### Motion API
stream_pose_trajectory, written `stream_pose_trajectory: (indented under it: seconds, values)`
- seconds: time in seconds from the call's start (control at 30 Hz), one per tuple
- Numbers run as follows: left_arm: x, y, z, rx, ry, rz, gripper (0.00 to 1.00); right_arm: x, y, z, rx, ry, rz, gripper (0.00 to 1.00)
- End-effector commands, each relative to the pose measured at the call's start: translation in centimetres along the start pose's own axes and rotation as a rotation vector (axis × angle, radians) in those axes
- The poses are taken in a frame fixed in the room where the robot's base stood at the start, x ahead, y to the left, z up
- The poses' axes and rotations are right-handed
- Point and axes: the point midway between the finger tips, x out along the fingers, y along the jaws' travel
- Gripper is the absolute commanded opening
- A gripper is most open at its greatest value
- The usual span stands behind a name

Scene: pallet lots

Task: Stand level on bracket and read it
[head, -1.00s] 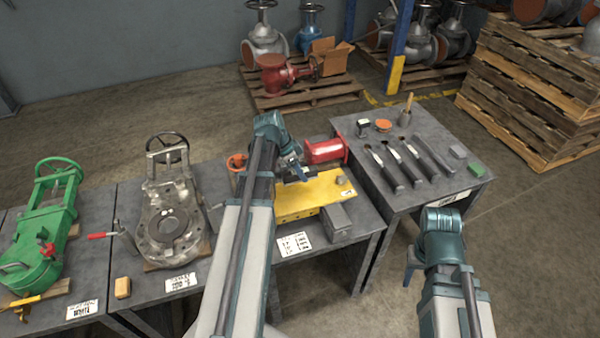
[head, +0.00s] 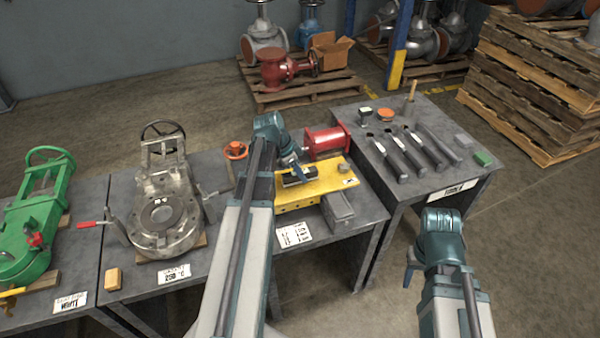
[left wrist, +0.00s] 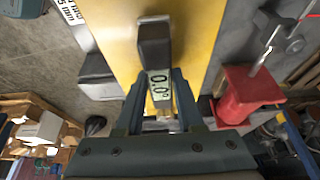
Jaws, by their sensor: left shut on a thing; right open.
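The yellow bracket (head: 325,178) lies on the grey bench beside a red cylinder (head: 326,142); it also shows in the left wrist view (left wrist: 200,50). The level (left wrist: 154,48) is a dark bar with a pale green display (left wrist: 159,84) that reads about 0.0. It is at the bracket's top face, and I cannot tell whether its whole base touches. My left gripper (head: 298,172) is shut on the level, with a blue finger on either side in the left wrist view (left wrist: 160,110). My right gripper (head: 410,272) is empty, off the bench's front side.
A grey block (head: 338,208) sits at the bracket's front edge. A grey valve (head: 162,215) and a green valve (head: 35,225) stand to the left. Open floor lies at right.

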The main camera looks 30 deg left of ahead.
Motion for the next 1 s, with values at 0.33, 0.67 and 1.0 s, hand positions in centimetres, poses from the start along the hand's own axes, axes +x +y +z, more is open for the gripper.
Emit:
stream_pose_trajectory:
  seconds: [0.33,0.67,1.0]
  values:
    - [0.04,0.00,0.01,0.000,0.000,0.000,0.00,0.04,0.00,0.00,0.000,0.000,0.000,0.50]
    - [0.62,0.00,0.25,0.000,0.000,0.000,0.00,0.67,-0.06,-0.04,0.000,0.000,0.000,0.50]
    - [0.56,0.00,0.23,0.000,0.000,0.000,0.72,0.60,-0.06,-0.03,0.000,0.000,0.000,0.50]
